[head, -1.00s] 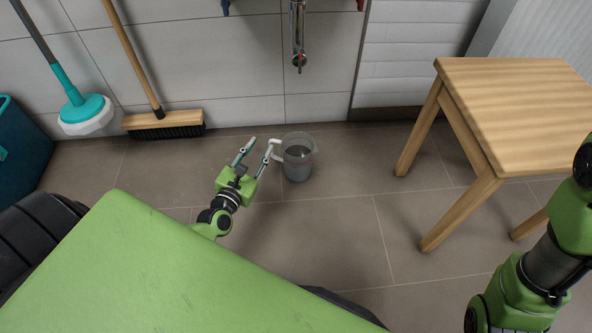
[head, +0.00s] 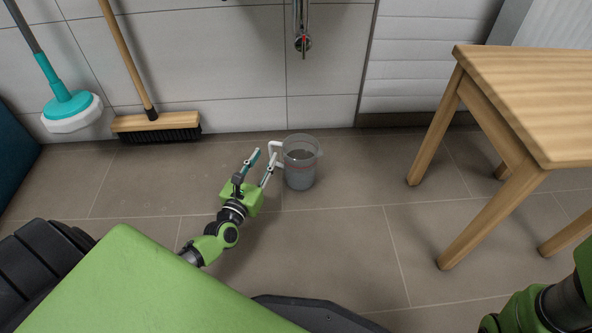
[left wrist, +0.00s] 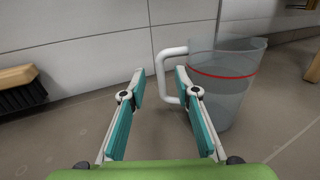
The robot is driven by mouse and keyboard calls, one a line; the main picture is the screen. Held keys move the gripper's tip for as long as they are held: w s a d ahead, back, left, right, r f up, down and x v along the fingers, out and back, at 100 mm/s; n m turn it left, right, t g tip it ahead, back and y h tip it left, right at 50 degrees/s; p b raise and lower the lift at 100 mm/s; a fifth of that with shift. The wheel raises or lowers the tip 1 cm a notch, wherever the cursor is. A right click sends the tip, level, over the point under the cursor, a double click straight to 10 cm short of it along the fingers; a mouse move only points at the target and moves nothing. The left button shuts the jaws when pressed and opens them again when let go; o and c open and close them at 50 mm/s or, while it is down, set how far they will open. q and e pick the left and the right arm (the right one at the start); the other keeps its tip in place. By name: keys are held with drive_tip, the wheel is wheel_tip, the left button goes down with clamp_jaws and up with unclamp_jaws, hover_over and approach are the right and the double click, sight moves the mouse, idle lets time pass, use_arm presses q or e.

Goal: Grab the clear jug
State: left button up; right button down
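The clear jug (head: 301,166) stands upright on the tiled floor near the wall. It is see-through with a red line around it and a white handle on its left side. In the left wrist view the jug (left wrist: 226,88) is at the right, with its handle close to my right-hand finger. My left gripper (head: 264,160) is open just left of the jug, fingers pointing toward the handle. In the left wrist view the gap between the fingers (left wrist: 160,90) is empty; whether a finger touches the handle I cannot tell. My right gripper is out of view; only part of my right arm shows.
A wooden table (head: 535,100) stands at the right, its legs on the floor. A broom (head: 156,122) and a teal mop (head: 71,105) lean at the left wall. A tap (head: 302,42) is on the wall above the jug. Floor right of the jug is clear.

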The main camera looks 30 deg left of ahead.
sight(270, 149)
use_arm(q)
drive_tip(key=w, duration=0.1)
drive_tip(key=w+b, duration=0.1)
drive_tip(key=w, duration=0.1)
drive_tip(key=w+b, duration=0.1)
drive_tip(key=shift+w+a+f, duration=0.15)
drive_tip(key=shift+w+a, duration=0.05)
drive_tip(key=shift+a, duration=0.1)
drive_tip(key=shift+w, duration=0.45)
clamp_jaws()
drive_tip(key=shift+a+r, duration=0.1)
drive_tip(key=shift+r, duration=0.15)
